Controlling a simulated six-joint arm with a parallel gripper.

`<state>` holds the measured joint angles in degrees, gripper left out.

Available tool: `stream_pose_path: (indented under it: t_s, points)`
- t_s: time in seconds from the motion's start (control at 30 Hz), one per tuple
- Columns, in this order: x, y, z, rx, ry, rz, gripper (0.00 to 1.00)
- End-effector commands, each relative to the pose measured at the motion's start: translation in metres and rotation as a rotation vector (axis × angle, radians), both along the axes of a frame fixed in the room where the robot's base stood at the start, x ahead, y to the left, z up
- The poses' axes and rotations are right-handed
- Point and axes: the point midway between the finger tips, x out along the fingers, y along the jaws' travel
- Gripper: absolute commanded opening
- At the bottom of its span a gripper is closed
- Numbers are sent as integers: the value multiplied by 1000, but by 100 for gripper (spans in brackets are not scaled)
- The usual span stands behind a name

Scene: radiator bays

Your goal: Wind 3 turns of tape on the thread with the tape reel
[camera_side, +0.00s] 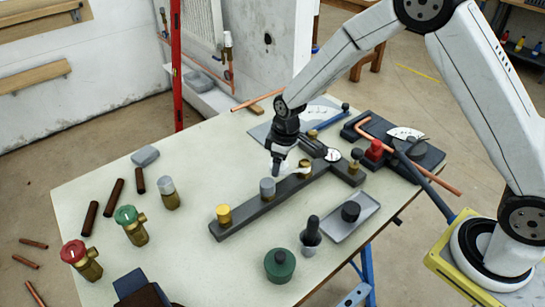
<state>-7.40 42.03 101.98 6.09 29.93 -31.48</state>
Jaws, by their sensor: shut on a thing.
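My gripper (278,170) points down over the dark bar (240,223), near the middle of the table. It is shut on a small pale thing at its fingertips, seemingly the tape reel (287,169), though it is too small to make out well. Fittings stand upright along the bar: a yellow one (223,213), a grey-topped one (267,189) just below the fingertips, and a brass one (305,168) to the right of them. I cannot tell which one bears the thread, or whether the reel touches it. No wound tape is clearly visible.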

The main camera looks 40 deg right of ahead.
Motion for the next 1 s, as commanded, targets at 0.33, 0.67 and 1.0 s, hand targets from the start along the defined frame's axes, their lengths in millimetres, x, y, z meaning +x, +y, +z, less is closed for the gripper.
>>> stream_pose_path:
  t_s: [0.33,0.67,1.0]
  points:
    - [24,-32,0,0,0,-4,41]
    - [30,-48,20,1,-3,-1,41]
    - [29,-48,59,-1,-3,0,41]
